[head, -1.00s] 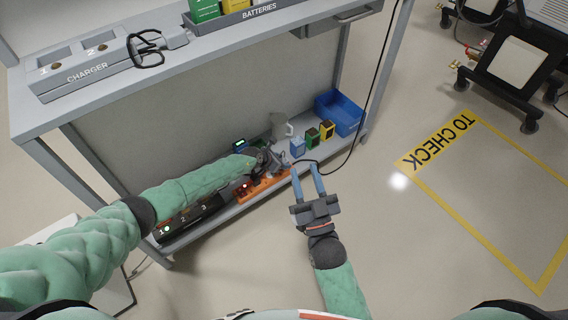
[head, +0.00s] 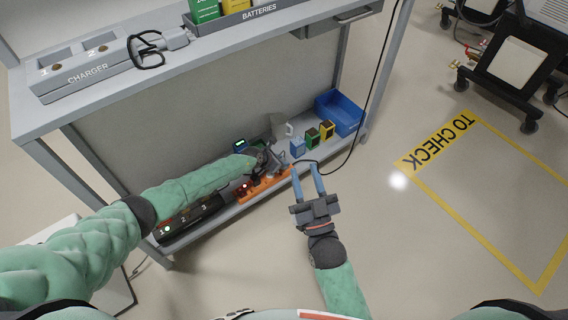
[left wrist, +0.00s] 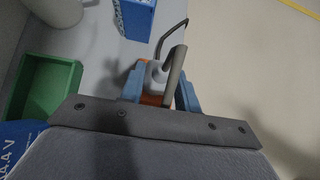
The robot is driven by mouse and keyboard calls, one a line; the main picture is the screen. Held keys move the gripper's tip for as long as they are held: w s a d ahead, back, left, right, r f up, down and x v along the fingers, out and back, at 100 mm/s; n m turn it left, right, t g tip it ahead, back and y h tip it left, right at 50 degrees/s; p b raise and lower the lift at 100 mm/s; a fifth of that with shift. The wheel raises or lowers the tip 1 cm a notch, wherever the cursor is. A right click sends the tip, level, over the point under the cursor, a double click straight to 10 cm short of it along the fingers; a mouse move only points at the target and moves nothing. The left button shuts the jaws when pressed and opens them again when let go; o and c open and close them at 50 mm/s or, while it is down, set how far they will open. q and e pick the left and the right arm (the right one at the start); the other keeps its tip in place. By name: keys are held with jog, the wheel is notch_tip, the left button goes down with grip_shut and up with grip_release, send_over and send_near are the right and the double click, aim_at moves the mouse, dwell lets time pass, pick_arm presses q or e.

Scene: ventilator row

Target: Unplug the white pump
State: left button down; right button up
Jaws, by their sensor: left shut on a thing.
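An orange power strip (head: 268,187) lies on the lower shelf, with a red light near its left end. My left gripper (head: 262,160) is down at the strip. In the left wrist view its blue fingers (left wrist: 158,88) are shut on a white plug (left wrist: 157,72), with orange just below it. A dark cable rises from the plug. Whether the plug is seated in the strip cannot be told. My right gripper (head: 305,168) is open and empty in front of the shelf edge. I cannot make out the white pump itself.
A pale jug-like thing (head: 279,127), small blue, green and yellow boxes (head: 312,137) and a blue bin (head: 340,112) stand on the shelf. A green tray (left wrist: 48,88) lies beside my left gripper. A black cable hangs at the right.

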pick_arm(q)
jog(key=shift+r, duration=0.25)
jog(key=shift+r+p, duration=2.25)
jog(key=shift+p, duration=0.25)
